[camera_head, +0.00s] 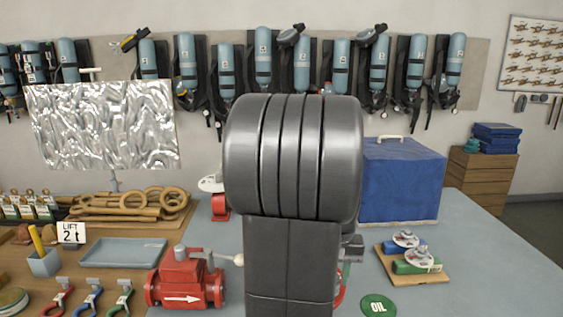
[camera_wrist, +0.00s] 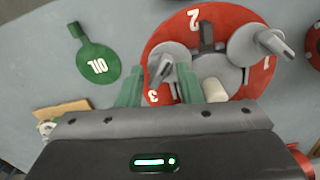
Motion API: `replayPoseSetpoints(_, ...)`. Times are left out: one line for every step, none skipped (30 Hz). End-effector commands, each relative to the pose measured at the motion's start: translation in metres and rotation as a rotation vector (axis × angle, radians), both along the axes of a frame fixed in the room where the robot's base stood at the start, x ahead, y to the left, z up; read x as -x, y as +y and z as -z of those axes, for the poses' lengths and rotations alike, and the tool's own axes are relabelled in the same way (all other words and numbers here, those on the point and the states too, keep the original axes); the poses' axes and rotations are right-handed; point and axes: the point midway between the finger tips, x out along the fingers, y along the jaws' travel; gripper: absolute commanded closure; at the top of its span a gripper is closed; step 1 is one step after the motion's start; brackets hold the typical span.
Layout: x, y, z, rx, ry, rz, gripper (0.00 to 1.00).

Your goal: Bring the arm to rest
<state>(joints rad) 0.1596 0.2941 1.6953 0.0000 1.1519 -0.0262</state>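My gripper (camera_wrist: 160,88) shows in the wrist view as two green fingers standing apart, with a gap between them. Through and beyond the gap is a red disc (camera_wrist: 240,25) numbered 1, 2 and 3, with a grey valve body and grey handles (camera_wrist: 262,42) on it. One grey handle end shows close to the gap; I cannot tell whether a finger touches it. Nothing is clearly held. In the head view my dark arm fills the middle and hides my gripper and most of the red disc.
A red valve (camera_head: 185,282) stands left of my arm. A blue box (camera_head: 400,182) and a board with valves (camera_head: 415,262) are right. Breathing sets (camera_head: 263,60) hang behind.

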Motion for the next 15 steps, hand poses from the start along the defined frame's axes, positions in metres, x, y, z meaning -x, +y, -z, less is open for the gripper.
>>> replayPoseSetpoints(-0.0001,0.0000,0.0003,0.000,0.000,-0.038,0.67)
replayPoseSetpoints(-0.0001,0.0000,0.0003,0.000,0.000,-0.063,0.67)
replayPoseSetpoints(-0.0001,0.0000,0.0003,0.000,0.000,-0.095,0.67)
replayPoseSetpoints(0.0000,0.0000,0.0003,0.000,0.000,-0.120,0.67)
replayPoseSetpoints(-0.0001,0.0000,0.0003,0.000,0.000,-0.144,0.67)
replayPoseSetpoints(0.0000,0.0000,0.0003,0.000,0.000,-0.176,0.67)
replayPoseSetpoints(0.0000,0.0000,0.0003,0.000,0.000,-0.201,0.67)
replayPoseSetpoints(0.0000,0.0000,0.0004,0.000,0.000,-0.225,0.67)
replayPoseSetpoints(0.0000,0.0000,0.0004,0.000,0.000,-0.258,0.67)
replayPoseSetpoints(0.0000,0.0000,0.0004,0.000,0.000,-0.283,0.67)
replayPoseSetpoints(0.0000,0.0000,0.0004,0.000,0.000,-0.307,0.67)
replayPoseSetpoints(0.0000,0.0000,0.0004,0.000,0.000,-0.340,0.67)
replayPoseSetpoints(0.0000,0.0000,0.0004,0.000,0.000,-0.364,0.67)
replayPoseSetpoints(0.0001,0.0000,0.0004,0.000,0.000,-0.388,0.67)
replayPoseSetpoints(0.0001,0.0000,0.0004,0.000,0.000,-0.421,0.67)
